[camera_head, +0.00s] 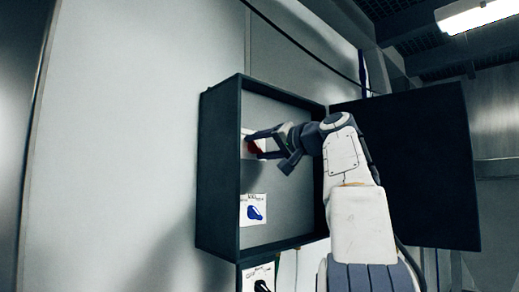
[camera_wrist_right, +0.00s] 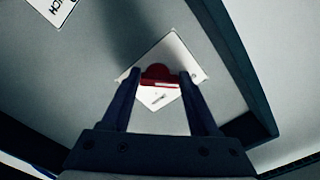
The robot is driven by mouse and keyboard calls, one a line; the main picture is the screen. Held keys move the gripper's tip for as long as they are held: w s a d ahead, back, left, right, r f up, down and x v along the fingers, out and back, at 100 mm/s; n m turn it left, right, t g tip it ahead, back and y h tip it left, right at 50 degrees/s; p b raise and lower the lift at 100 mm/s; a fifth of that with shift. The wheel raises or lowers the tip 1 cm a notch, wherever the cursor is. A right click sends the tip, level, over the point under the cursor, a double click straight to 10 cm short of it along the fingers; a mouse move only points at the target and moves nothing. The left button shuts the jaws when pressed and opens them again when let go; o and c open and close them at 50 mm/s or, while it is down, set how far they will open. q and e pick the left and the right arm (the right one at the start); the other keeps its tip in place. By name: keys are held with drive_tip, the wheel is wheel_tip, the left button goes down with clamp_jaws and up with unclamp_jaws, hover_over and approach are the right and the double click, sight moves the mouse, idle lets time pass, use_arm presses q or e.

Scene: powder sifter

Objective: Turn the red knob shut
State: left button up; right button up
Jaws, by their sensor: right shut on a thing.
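The red knob (camera_head: 254,147) sits on a white plate in the upper part of an open dark wall box (camera_head: 221,170). In the right wrist view the red knob (camera_wrist_right: 158,76) lies between the two fingertips, on its white plate (camera_wrist_right: 172,50). My right gripper (camera_head: 262,146) reaches into the box from the right and is shut on the knob; it also shows in the right wrist view (camera_wrist_right: 160,82). The fingers hide part of the knob and plate. My left gripper is in neither view.
A blue knob (camera_head: 254,212) on a white plate is lower in the box. Below the box is another plate with a black knob (camera_head: 262,286). The box's dark door (camera_head: 425,165) stands open to the right, behind my right arm. The wall to the left is bare.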

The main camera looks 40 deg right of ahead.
drive_tip(key=shift+f, duration=0.15)
idle(0.3)
drive_tip(key=o, duration=1.4)
drive_tip(key=s+b, duration=0.1)
drive_tip(key=s, duration=0.6)
drive_tip(key=s+b, duration=0.1)
drive_tip(key=s, duration=0.2)
drive_tip(key=shift+s+d+b, duration=0.2)
drive_tip(key=shift+d+b, duration=0.15)
drive_tip(key=shift+d, duration=0.05)
